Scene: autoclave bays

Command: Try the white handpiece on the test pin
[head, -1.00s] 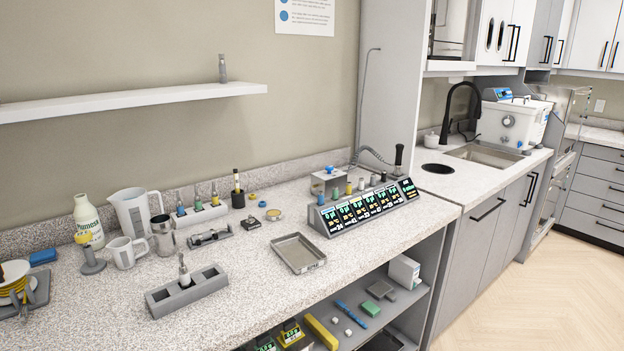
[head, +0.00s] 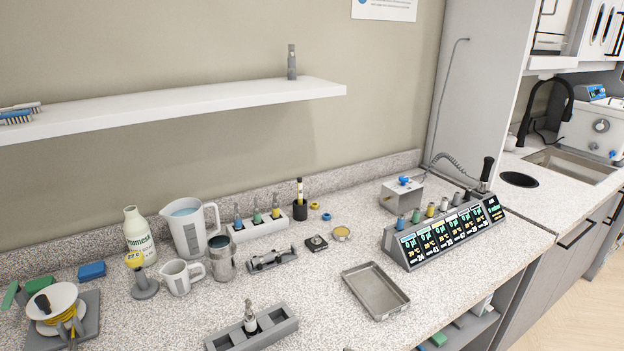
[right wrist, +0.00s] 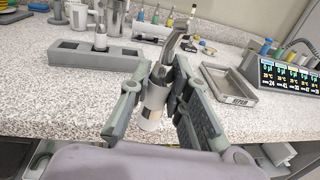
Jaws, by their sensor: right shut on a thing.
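My right gripper (right wrist: 161,72) is shut on a pale silver, tube-shaped handpiece (right wrist: 153,108) with a dark square mark and a bent metal neck. It holds the handpiece tilted above the front of the counter. Neither gripper shows in the head view. A grey block with compartments (head: 280,333) stands at the front of the counter with another handpiece (head: 250,318) upright in it; the block also shows in the right wrist view (right wrist: 75,58). A rack (head: 262,229) behind holds blue, green and yellow-banded handpieces. I cannot tell which part is the test pin.
A metal tray (head: 375,291) lies right of the block. A row of lit displays (head: 450,233) with coloured pegs stands farther right. A jug (head: 190,230), mug (head: 182,277) and bottle (head: 139,236) stand at left. Speckled counter is bare between tray and block.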

